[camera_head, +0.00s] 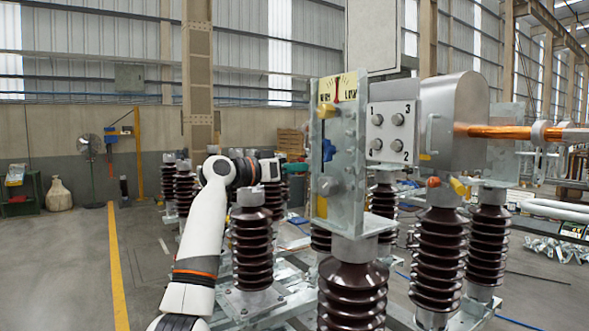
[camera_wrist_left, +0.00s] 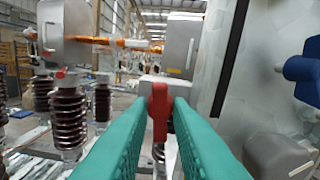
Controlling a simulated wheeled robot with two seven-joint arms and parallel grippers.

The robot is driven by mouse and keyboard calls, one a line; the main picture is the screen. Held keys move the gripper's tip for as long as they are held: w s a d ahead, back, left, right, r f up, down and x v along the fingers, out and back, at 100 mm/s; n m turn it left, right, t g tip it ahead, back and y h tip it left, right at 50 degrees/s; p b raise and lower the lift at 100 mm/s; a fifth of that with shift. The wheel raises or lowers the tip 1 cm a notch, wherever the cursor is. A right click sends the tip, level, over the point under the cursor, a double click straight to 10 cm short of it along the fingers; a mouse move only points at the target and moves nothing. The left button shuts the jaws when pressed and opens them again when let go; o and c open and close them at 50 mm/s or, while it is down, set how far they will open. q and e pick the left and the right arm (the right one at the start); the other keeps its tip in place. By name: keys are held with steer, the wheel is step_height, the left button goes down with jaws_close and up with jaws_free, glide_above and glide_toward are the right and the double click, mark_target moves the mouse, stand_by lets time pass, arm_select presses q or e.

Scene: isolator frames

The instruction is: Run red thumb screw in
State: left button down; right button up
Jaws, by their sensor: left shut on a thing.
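The red thumb screw (camera_wrist_left: 159,98) stands upright in the middle of the left wrist view, in front of a pale metal block. The two teal fingers of my left gripper (camera_wrist_left: 159,112) are closed on it from both sides. The fingers hide its lower sides, and I cannot tell how deep it sits. In the head view my left arm comes in from the left, and its wrist reaches toward the upright metal bracket plate (camera_head: 346,130). The fingertips and the red screw do not show there. My right gripper is in neither view.
A blue knob (camera_head: 328,150) and a grey knob (camera_head: 328,186) stick out from the bracket plate; the blue knob (camera_wrist_left: 305,68) also shows close by at right in the left wrist view. Brown ribbed insulators (camera_head: 252,245) stand around. Open floor lies at the left.

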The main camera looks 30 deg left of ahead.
arm_select(q)
steer(key=shift+f, duration=0.2)
steer(key=c, duration=1.6)
jaws_free()
steer(key=shift+r, duration=0.1)
steer(key=shift+b+v, duration=2.35)
steer(key=shift+v, duration=3.7)
